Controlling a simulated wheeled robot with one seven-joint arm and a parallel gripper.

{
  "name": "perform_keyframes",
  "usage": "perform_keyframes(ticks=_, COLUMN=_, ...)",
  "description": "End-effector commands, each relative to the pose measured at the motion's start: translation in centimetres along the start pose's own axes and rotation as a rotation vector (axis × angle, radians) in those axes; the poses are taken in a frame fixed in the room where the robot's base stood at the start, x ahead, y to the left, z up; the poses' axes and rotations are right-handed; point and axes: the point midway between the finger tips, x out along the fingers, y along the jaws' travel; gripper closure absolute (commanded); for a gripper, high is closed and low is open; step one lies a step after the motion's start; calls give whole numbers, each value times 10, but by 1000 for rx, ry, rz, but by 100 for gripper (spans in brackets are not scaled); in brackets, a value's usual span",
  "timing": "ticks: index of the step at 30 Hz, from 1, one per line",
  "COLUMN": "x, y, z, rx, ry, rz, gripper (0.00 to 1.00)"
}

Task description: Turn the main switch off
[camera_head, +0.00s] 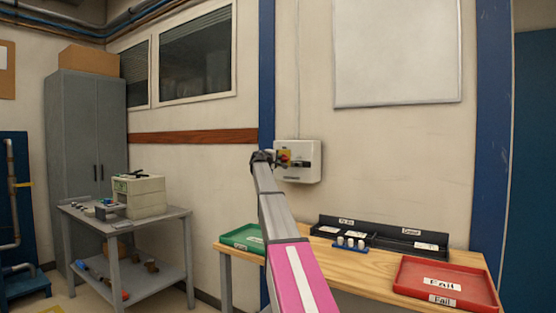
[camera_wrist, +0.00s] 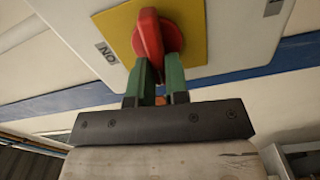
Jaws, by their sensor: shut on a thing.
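The main switch is a red rotary handle (camera_wrist: 149,38) on a yellow plate (camera_wrist: 194,17), set in a white box on the wall. An "ON" label (camera_wrist: 107,53) sits to the left of the plate in the wrist view. My gripper (camera_wrist: 157,75) has its two green fingers on either side of the handle's lower end and is shut on it. The handle stands nearly upright in the wrist view, leaning slightly. In the head view my gripper (camera_head: 284,160) is at the box.
Below the box stands a wooden table (camera_head: 375,272) with a green tray (camera_head: 243,238), a black divided tray (camera_head: 384,238), a blue holder (camera_head: 350,245) with small white items, and a red "Fail" tray (camera_head: 445,284). A grey cart (camera_head: 125,226) stands at left.

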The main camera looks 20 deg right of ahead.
Motion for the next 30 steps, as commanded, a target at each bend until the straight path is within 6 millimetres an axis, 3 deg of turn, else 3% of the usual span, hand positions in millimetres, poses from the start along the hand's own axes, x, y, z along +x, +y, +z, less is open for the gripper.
perform_keyframes(ticks=10, x=0, y=-3, z=-1, rx=-123, ry=3, rz=-1, gripper=100)
perform_keyframes(ticks=25, x=0, y=-3, z=-1, rx=-141, ry=3, rz=0, gripper=100)
perform_keyframes(ticks=26, x=0, y=-3, z=-1, rx=-141, ry=3, rz=0, gripper=82)
perform_keyframes(ticks=28, x=0, y=-3, z=-1, rx=-141, ry=3, rz=0, gripper=60)
perform_keyframes(ticks=30, x=0, y=-3, z=-1, rx=-140, ry=2, rz=0, gripper=60)
